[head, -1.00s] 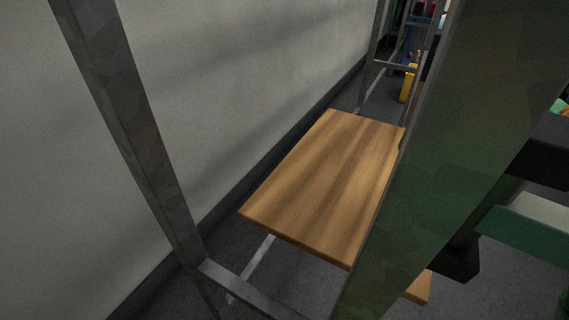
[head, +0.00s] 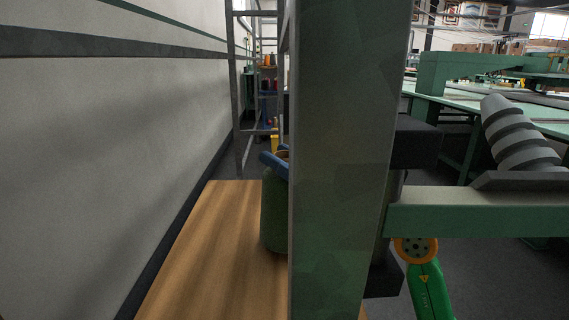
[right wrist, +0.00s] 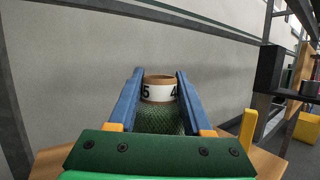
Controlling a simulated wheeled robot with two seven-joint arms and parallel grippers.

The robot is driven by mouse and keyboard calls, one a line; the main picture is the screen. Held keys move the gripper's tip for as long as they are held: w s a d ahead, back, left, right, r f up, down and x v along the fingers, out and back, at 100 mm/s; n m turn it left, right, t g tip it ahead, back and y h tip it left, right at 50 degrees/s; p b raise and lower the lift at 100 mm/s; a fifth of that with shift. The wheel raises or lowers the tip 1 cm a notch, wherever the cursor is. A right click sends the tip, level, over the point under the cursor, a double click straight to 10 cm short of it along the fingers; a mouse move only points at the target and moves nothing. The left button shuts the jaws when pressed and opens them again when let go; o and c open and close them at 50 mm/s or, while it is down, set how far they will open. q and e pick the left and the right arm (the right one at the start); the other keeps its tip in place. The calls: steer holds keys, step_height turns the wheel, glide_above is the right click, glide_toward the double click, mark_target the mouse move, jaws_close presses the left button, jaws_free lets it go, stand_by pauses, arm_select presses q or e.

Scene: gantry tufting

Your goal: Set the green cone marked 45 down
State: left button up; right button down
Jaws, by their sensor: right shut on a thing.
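The green cone (head: 272,215) shows left of a broad grey-green post in the head view, over the wooden tabletop (head: 215,245). The post hides its right side. In the right wrist view the cone (right wrist: 160,121) has a green wound body and a brown-topped white band with the digits 5 and 4 partly showing. My right gripper (right wrist: 160,75) has its blue fingers on both sides of the cone's upper part, shut on it. The gripper (head: 275,163) also shows in the head view. Whether the cone's base touches the wood cannot be told. My left gripper is not in view.
The wide post (head: 340,180) stands close in front, with a green beam (head: 480,220) going right from it. A pale wall (head: 110,140) runs along the left. A metal rack (head: 240,95) stands behind the table. The tabletop's near left part is bare.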

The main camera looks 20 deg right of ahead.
steer(key=shift+f, duration=0.15)
steer(key=shift+c, duration=1.6)
jaws_free()
